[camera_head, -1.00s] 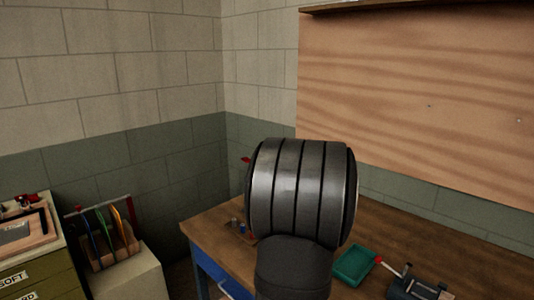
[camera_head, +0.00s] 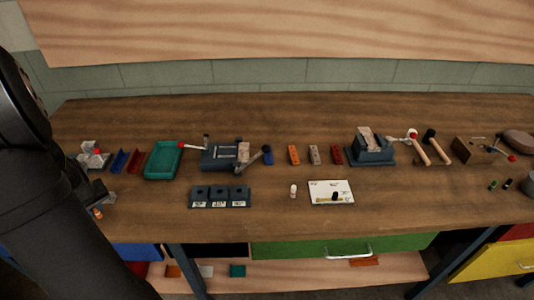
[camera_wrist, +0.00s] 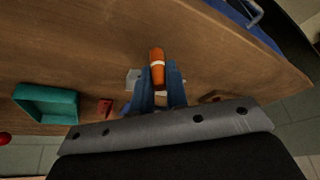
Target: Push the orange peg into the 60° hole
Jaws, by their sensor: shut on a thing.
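My gripper (camera_wrist: 157,84) is shut on the orange peg (camera_wrist: 157,66), which has a white band and sticks out beyond the blue fingers in the wrist view. In the head view a small orange bit of the peg (camera_head: 98,213) shows beside my dark arm at the bench's left end; most of the gripper is hidden by the arm. A dark block with three holes (camera_head: 220,207) and white labels sits on the bench, right of and apart from the gripper. The labels are too small to read surely, so I cannot tell which hole is 60°.
A teal tray (camera_head: 163,176) stands between the gripper and a grey clamp-like device (camera_head: 222,157). A white card (camera_head: 331,201) and a small pale peg (camera_head: 293,191) lie right of the dark block. Tools and small blocks line the back; the bench front is mostly clear.

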